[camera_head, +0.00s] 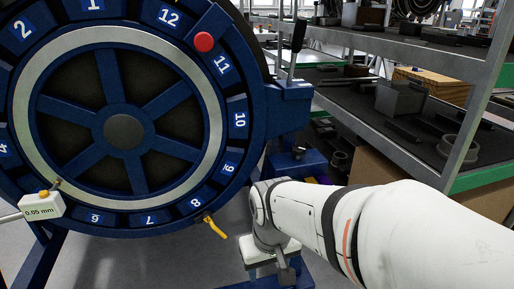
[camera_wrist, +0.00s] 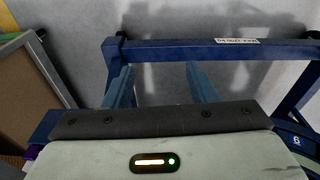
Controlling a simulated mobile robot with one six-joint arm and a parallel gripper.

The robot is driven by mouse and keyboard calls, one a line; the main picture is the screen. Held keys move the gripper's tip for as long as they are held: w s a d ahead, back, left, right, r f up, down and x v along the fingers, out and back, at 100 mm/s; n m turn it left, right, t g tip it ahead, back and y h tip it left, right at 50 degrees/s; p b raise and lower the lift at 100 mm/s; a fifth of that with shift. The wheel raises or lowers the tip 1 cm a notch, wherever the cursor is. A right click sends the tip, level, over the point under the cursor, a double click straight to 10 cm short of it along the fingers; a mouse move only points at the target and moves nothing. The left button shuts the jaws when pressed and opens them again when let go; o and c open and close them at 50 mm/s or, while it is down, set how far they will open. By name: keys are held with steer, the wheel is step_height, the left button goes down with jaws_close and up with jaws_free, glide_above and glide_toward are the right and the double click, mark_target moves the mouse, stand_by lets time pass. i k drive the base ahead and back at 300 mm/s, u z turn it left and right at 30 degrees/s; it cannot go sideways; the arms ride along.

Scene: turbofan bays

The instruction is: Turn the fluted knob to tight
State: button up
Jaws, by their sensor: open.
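I cannot make out a clearly fluted knob in either view. In the head view a small dark, knob-like part (camera_head: 298,152) sits on a blue block right of the wheel, behind my arm; its flutes are too small to tell. A smooth red round knob (camera_head: 203,41) is on the upper right of the numbered blue wheel (camera_head: 216,120). My gripper (camera_head: 284,272) is low in the head view, below and left of the blue block. In the wrist view my gripper (camera_wrist: 160,78) has its two blue fingers apart, with nothing between them.
A blue frame bar (camera_wrist: 220,50) crosses ahead of the fingers, above grey floor. A yellow lever (camera_head: 215,227) hangs at the wheel's lower rim. A 0.05 mm gauge (camera_head: 41,206) is at lower left. Metal shelving (camera_head: 400,50) with parts stands at right. A brown panel (camera_wrist: 28,95) is at left.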

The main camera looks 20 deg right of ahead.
mark_target(298, 150)
steer(key=u, duration=1.9)
steer(key=k, duration=1.1)
steer(key=z, duration=1.45)
steer(key=i, duration=1)
